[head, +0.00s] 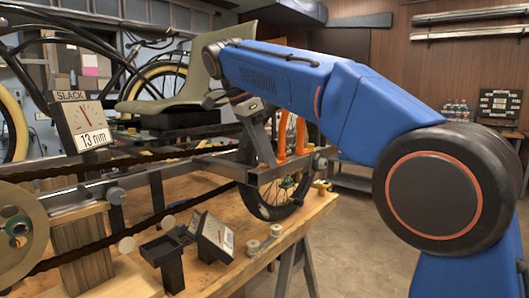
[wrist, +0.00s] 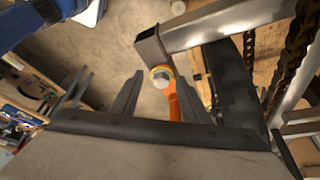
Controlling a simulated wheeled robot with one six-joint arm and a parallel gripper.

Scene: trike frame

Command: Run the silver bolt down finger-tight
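A silver bolt head (wrist: 162,76) with a yellow ring around it shows in the wrist view, at the end of an orange part (wrist: 174,106) beside a square metal tube (wrist: 152,45). My gripper (wrist: 178,62) has its two dark fingers spread wide, with the bolt head seen between them, nearer the left finger. I see no contact with it. In the head view my gripper (head: 258,150) points down by the frame rail, next to upright orange parts (head: 282,138). The bolt cannot be made out in the head view. How deep it is seated cannot be told.
A gauge marked SLACK, 13 mm (head: 82,118) stands by the chain at left. A second gauge (head: 213,238), a dark tray (head: 166,246) and small spools (head: 264,241) sit on the wooden bench (head: 205,284). A wheel (head: 273,205) and the frame rail (head: 215,165) are close to my gripper.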

